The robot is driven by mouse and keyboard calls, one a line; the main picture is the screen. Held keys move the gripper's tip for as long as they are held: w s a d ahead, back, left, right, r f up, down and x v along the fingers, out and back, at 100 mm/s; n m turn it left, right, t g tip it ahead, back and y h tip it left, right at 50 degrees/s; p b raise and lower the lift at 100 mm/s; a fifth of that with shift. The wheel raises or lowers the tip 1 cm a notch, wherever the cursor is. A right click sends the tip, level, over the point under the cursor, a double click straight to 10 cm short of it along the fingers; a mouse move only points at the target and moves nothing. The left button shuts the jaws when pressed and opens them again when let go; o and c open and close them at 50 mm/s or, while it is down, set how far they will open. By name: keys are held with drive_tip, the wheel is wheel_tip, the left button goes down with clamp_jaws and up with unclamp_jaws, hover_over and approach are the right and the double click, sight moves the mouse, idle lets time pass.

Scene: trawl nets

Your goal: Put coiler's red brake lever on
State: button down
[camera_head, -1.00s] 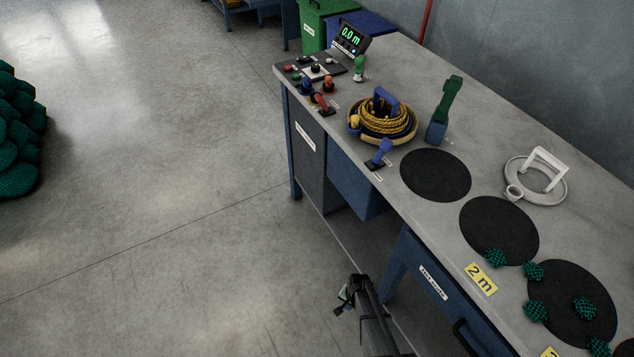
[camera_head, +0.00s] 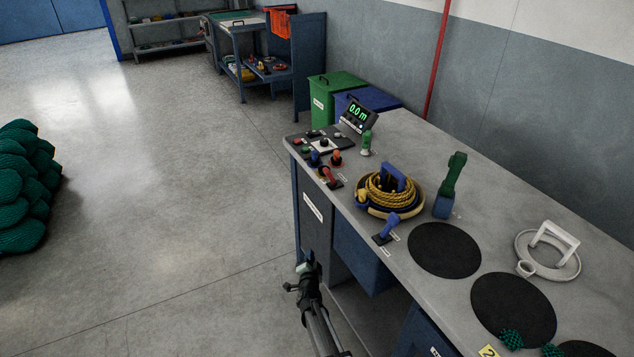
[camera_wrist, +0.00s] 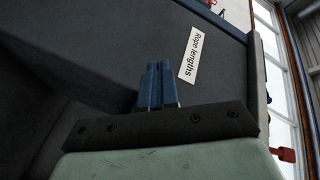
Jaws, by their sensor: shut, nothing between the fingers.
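A red lever (camera_head: 328,176) stands on a small dark base near the front edge of the bench top, beside the control panel, with a small label by it. The coiler (camera_head: 391,194), a round reel of yellow rope with a blue handle, sits to its right. My gripper (camera_head: 303,272) is off the bench's front side, lower in the picture than the red lever and apart from it. In the wrist view its fingers (camera_wrist: 158,88) are together and empty, facing the dark bench panel with a "Rope lengths" label (camera_wrist: 192,55).
A blue lever (camera_head: 389,226) stands at the front edge. Orange (camera_head: 336,157) and blue (camera_head: 315,158) knobs, a green-handled item (camera_head: 366,143) and a "0.0 m" display (camera_head: 357,114) stand nearby. A white ring (camera_head: 548,250) lies right.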

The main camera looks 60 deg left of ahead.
sight(330, 177)
drive_tip(key=s+a+r+m+t+h, duration=0.15)
drive_tip(key=r+m+t, duration=0.3)
drive_tip(key=r, duration=0.45)
drive_tip(key=s+a+r+m+t, duration=0.1)
drive_tip(key=a+r+m+t, duration=0.25)
drive_tip(key=r+t, duration=0.35)
drive_tip(key=s+d+r+m+t+h, duration=0.1)
drive_tip(key=s+r+m+t+h, duration=0.1)
drive_tip(key=r+m+h, duration=0.3)
drive_tip(key=s+d+r+m+t+h, duration=0.2)
drive_tip(key=s+r+m+h, duration=0.1)
drive_tip(key=r+m+h, duration=0.3)
drive_tip(key=shift+s+m+h, duration=0.4)
drive_tip(key=shift+h, duration=0.65)
drive_tip(key=x, duration=1.4)
drive_tip(key=shift+r, duration=0.2)
